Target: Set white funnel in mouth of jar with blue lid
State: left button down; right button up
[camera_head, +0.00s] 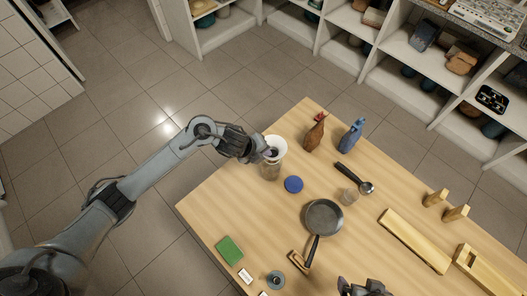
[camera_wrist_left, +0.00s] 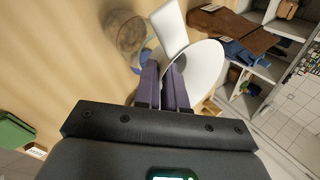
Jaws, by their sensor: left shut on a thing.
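The white funnel (camera_head: 278,143) is held by my left gripper (camera_head: 264,153), whose fingers are shut on its edge. It also shows in the left wrist view (camera_wrist_left: 207,72), with its pale spout (camera_wrist_left: 170,28) beside the clear jar (camera_wrist_left: 124,34). In the head view the funnel overlaps the top of the jar (camera_head: 270,172), which stands upright on the table. The blue lid (camera_head: 293,184) lies flat on the table, apart from the jar. My right gripper (camera_head: 364,288) is partly seen at the bottom edge, apparently empty.
The table's left edge is near the jar. Shelves stand behind.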

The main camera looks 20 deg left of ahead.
pick_arm(q)
jog(key=shift+f, duration=0.3)
jog(key=shift+f+b, duration=0.95)
